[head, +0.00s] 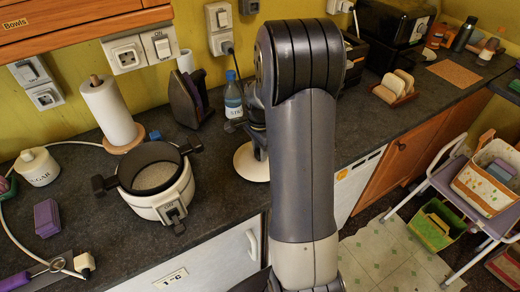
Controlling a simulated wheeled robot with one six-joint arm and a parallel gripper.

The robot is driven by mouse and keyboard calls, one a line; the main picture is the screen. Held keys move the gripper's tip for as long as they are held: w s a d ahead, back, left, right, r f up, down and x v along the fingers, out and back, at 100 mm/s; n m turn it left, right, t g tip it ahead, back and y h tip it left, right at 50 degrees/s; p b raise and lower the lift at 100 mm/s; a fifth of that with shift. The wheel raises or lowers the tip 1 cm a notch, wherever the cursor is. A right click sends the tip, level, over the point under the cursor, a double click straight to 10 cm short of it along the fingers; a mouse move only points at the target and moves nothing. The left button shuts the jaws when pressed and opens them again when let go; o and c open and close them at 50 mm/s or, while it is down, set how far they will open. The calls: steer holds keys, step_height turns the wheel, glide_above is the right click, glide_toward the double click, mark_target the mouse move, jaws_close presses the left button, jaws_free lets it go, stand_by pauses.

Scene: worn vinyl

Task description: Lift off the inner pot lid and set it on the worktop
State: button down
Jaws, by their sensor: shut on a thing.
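The pot (158,200) is a white round cooker with a dark rim and black side handles, on the worktop at left. Its top is open and a speckled grey-white inside shows. The inner pot lid (247,165) is a pale disc to the right of the pot, clear of it, partly hidden behind my arm. My gripper (258,140) is mostly hidden by my arm and is shut on the lid from above. I cannot tell whether the lid touches the dark speckled worktop (215,215).
Behind the pot stand a paper towel roll (110,112), a dark iron (190,100) and a water bottle (233,97). A sugar pot (37,167), purple block (46,217) and white cable lie left. A toast rack (393,88) stands right. Worktop between pot and arm is clear.

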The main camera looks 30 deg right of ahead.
steer(key=shift+f+b, duration=0.5)
steer(key=shift+f, duration=0.1)
stand_by(0.6)
steer(key=c, duration=1)
jaws_free()
steer(key=shift+r, duration=0.2)
steer(key=shift+r+p, duration=2.9)
steer(key=shift+r, duration=0.9)
step_height(320, 180, up, 11)
steer(key=shift+f+b, duration=0.1)
steer(key=shift+b, duration=0.85)
